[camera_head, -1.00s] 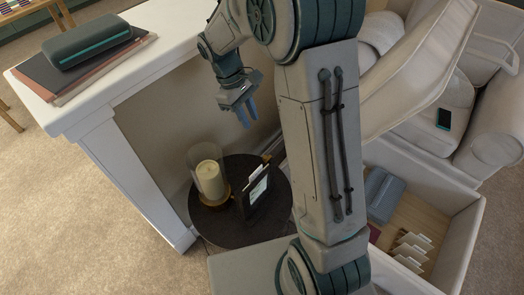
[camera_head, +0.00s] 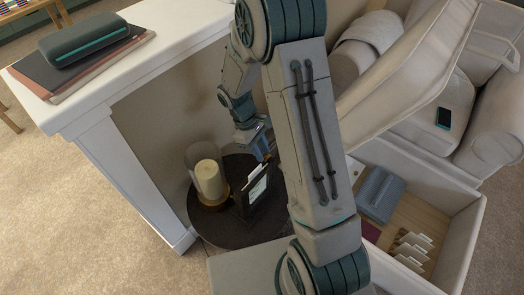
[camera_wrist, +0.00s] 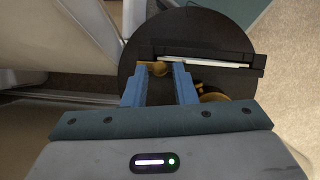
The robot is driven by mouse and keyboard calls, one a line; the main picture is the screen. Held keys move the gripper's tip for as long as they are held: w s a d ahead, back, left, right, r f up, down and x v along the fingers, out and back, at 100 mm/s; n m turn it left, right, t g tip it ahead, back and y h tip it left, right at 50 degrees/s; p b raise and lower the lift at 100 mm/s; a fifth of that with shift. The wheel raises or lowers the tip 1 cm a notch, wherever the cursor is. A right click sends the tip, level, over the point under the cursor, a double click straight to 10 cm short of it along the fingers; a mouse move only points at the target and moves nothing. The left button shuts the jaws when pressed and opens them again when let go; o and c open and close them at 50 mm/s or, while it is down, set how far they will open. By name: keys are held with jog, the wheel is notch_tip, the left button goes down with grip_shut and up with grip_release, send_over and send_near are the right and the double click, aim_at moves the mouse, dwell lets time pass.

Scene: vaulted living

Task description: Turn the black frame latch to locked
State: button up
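The black frame (camera_head: 253,194) stands upright on a dark round side table (camera_head: 228,236). It shows edge-on from above in the wrist view (camera_wrist: 225,61). A small brass-coloured piece (camera_wrist: 157,68) lies at the frame's left part, between and just beyond my fingertips; I cannot tell for sure that it is the latch, nor its position. My gripper (camera_head: 264,154) is just above and behind the frame's top. In the wrist view my gripper (camera_wrist: 160,72) has its two blue fingers apart, with no object clearly held.
A candle in a glass holder (camera_head: 209,182) stands left of the frame. A white console (camera_head: 180,60) with a case and folders rises at left. An open drawer (camera_head: 462,240) holding cards and a grey-blue box is at right, below a cushioned seat.

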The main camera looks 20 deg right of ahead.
jog(key=shift+s+d+f, duration=0.15)
jog(key=shift+f, duration=0.2)
grip_shut()
